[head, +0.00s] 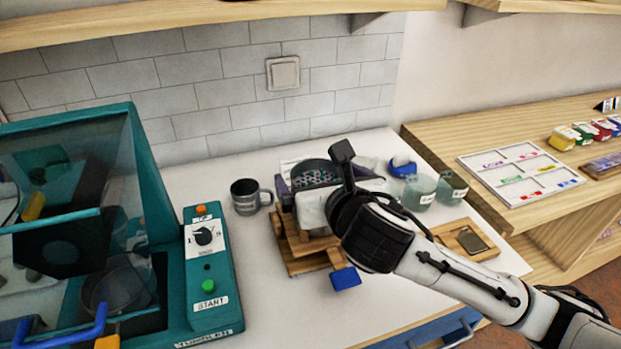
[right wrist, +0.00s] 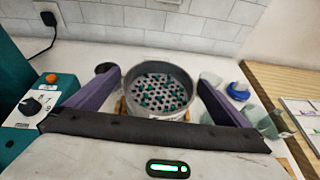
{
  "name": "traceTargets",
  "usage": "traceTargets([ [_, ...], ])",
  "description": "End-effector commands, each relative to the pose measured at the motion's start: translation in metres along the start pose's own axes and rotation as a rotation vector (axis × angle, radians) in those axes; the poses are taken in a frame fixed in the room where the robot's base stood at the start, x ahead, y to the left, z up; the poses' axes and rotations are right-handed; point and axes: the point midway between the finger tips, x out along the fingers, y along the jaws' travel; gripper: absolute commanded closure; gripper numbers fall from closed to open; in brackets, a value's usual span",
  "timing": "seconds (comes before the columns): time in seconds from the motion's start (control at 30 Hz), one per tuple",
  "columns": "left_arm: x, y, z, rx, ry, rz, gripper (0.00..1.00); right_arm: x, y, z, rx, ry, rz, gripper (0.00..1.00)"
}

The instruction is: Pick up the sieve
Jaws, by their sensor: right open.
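The sieve (head: 316,171) is a round grey pan with a perforated bottom, and dark and teal beads show in it. It sits on a wooden stand (head: 300,262) on the white counter. My right gripper (head: 308,182) is open and partly covers the sieve in the head view. In the right wrist view, the sieve (right wrist: 157,91) lies between the two purple fingers of my right gripper (right wrist: 158,82), one on each side. Whether either finger touches its wall is not clear. My left gripper is not in view.
A teal machine (head: 208,285) with a clear cover stands at the left. A dark grey mug (head: 247,196) is just left of the sieve. Glass jars (head: 420,191) and a blue-topped item (head: 402,167) stand to the right. A wooden tray (head: 488,252) lies near the right edge.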

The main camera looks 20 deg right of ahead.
Motion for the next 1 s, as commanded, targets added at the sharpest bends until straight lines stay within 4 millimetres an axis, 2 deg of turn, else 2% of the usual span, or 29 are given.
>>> traceTargets([
  [0.17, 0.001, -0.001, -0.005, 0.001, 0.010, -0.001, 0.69, 0.000, 0.000, 0.000, 0.000, 0.000, 0.000, 0.00],
  [0.43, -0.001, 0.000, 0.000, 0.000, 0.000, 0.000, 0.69, 0.000, 0.000, 0.000, 0.000, 0.000, 0.001, 0.44],
  [0.67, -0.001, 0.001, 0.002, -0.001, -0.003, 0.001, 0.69, 0.000, 0.000, 0.001, 0.000, -0.001, 0.001, 0.45],
  [0.77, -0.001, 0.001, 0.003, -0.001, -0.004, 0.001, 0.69, -0.003, 0.000, 0.007, 0.002, -0.003, 0.002, 0.45],
  [1.0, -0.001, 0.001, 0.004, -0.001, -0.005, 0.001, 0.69, -0.021, 0.001, 0.051, 0.002, -0.009, 0.002, 0.45],
])
